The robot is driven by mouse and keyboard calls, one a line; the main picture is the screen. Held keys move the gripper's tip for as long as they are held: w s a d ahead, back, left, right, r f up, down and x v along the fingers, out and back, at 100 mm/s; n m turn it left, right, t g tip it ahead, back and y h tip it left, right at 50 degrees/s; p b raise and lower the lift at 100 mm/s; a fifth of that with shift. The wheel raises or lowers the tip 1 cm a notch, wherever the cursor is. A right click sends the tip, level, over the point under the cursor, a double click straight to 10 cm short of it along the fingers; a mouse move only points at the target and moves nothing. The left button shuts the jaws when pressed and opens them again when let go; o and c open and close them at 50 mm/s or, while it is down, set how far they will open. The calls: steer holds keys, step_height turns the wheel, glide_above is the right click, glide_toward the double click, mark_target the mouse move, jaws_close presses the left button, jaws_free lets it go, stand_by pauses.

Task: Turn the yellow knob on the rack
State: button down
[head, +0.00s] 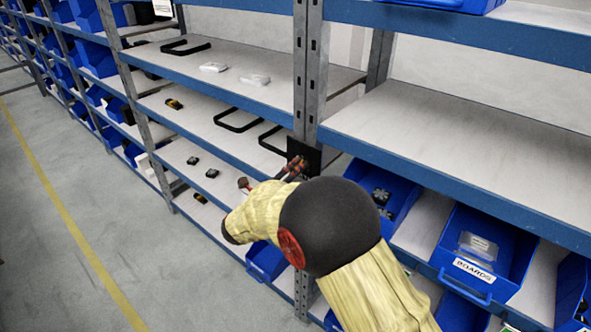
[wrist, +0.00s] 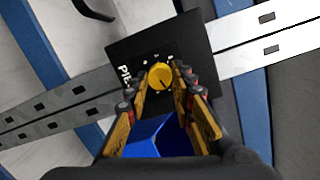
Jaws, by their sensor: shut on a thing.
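The yellow knob (wrist: 160,76) sits on a black panel (wrist: 122,52) with white marks and lettering, fixed to the rack's grey upright. In the wrist view my gripper (wrist: 160,84) has its two fingers on either side of the knob, shut on it. A dark line shows on the knob's face. In the head view the panel (head: 303,152) is partly visible on the upright, with my gripper (head: 292,168) in front of it. The knob itself is hidden there by my gripper and arm.
The grey upright (head: 307,70) stands between shelves with blue edges (head: 450,195). Blue bins (head: 478,255), one labelled BOARDS, sit at lower right. Black handles (head: 238,119) and small items lie on the left shelves. The floor at left (head: 50,230) is clear.

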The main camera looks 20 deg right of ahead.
steer(key=n+g+p, duration=0.1)
steer(key=n+p, duration=0.3)
steer(key=n, duration=0.1)
steer(key=n+p, duration=0.4)
steer(key=p, duration=0.1)
steer(key=n+g+p, duration=0.1)
steer(key=n+p, duration=0.4)
steer(key=shift+w+a+r+n+g, duration=0.15)
steer(key=shift+r+n+g, duration=0.15)
steer(key=shift+r, duration=0.05)
steer(key=n+p, duration=0.3)
steer(key=shift+g+h, duration=0.3)
steer(key=shift+h, duration=0.1)
steer(key=n+p, duration=0.3)
steer(key=shift+w+a+f, duration=0.1)
steer(key=shift+f+n+g+h+p, duration=0.15)
steer(key=shift+n+h+p, duration=0.25)
steer(key=shift+n, duration=0.8)
steer(key=shift+n+g+h+p, duration=0.2)
steer(key=shift+n+p, duration=0.35)
steer(key=shift+n, duration=0.65)
steer(key=shift+f+n+g+h+p, duration=0.15)
steer(key=shift+n+h+p, duration=0.25)
steer(key=shift+n, duration=0.8)
